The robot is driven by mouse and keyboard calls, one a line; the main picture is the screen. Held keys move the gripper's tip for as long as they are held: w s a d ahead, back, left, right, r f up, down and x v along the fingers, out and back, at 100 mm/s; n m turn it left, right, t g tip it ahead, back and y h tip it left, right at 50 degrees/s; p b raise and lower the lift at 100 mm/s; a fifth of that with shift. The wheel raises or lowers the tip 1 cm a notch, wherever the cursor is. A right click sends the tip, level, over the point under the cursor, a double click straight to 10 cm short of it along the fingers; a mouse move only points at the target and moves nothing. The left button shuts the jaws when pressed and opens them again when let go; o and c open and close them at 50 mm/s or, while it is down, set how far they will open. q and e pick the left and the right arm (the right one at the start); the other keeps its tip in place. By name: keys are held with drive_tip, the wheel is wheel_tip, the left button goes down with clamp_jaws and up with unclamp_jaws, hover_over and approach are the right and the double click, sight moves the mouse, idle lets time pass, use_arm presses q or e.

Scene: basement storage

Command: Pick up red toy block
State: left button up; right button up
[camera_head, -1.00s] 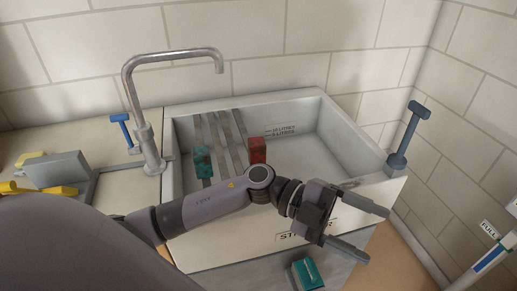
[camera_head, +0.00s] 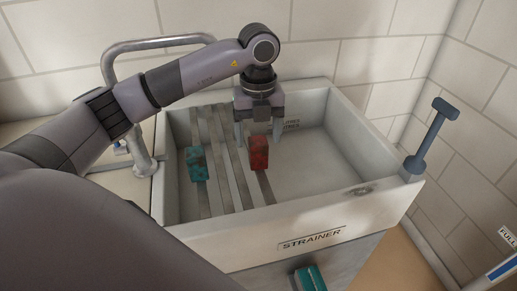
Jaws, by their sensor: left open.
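The red toy block (camera_head: 259,153) rests on the metal slats inside the white sink basin (camera_head: 335,208). My left gripper (camera_head: 258,138) points down over the basin, right behind the block in the picture. Its two fingers are apart, one to each side of the block's upper part. I cannot tell whether the fingers touch the block. My right gripper is not in view.
A teal block (camera_head: 197,164) lies on the slats (camera_head: 223,165) to the left. A metal faucet (camera_head: 140,151) stands at the basin's left and a blue-grey lever (camera_head: 428,137) at its right corner. The basin's right floor is clear.

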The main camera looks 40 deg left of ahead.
sight(258, 153)
use_arm(q)
wheel_tip(258, 153, down, 6)
drive_tip(key=shift+p, duration=0.35)
drive_tip(key=c, duration=1.1)
